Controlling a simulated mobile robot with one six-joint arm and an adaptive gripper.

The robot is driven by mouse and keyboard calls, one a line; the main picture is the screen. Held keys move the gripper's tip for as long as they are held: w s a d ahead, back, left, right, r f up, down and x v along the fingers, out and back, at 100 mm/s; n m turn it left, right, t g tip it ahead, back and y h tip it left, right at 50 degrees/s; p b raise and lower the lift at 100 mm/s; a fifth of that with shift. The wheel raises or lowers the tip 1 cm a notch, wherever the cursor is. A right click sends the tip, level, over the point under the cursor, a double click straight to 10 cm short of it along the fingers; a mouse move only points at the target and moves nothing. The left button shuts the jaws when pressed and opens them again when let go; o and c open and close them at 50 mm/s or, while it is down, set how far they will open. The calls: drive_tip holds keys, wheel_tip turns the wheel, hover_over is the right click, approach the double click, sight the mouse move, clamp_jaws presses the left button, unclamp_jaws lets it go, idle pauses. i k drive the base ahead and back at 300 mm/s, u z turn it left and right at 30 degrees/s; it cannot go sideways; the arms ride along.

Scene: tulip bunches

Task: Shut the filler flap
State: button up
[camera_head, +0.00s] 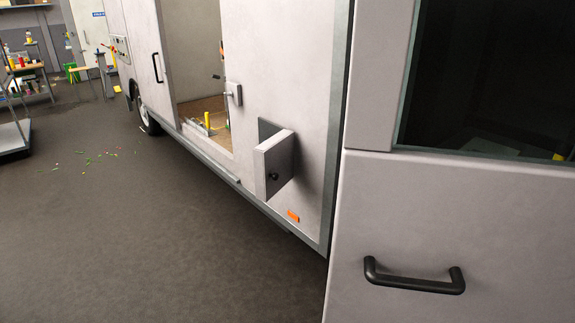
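The filler flap (264,166) is a small light grey panel with a dark round knob, low on the side wall of a pale van (300,80). It stands open, swung out from the wall. Part of the dark filler opening (268,129) shows behind and above it; the rest of the opening is hidden by the flap. My gripper is not in view.
A van door with a black handle (414,279) and dark window fills the right foreground. Left of the flap is an open side doorway (197,60). Small coloured bits (95,157) lie on the dark floor, otherwise clear at lower left. Shelves (28,75) stand far back.

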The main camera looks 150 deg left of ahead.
sight(274, 159)
drive_tip(key=u, duration=0.95)
drive_tip(key=i, duration=0.1)
drive_tip(key=u, duration=4)
drive_tip(key=i, duration=0.5)
drive_tip(key=z, duration=0.05)
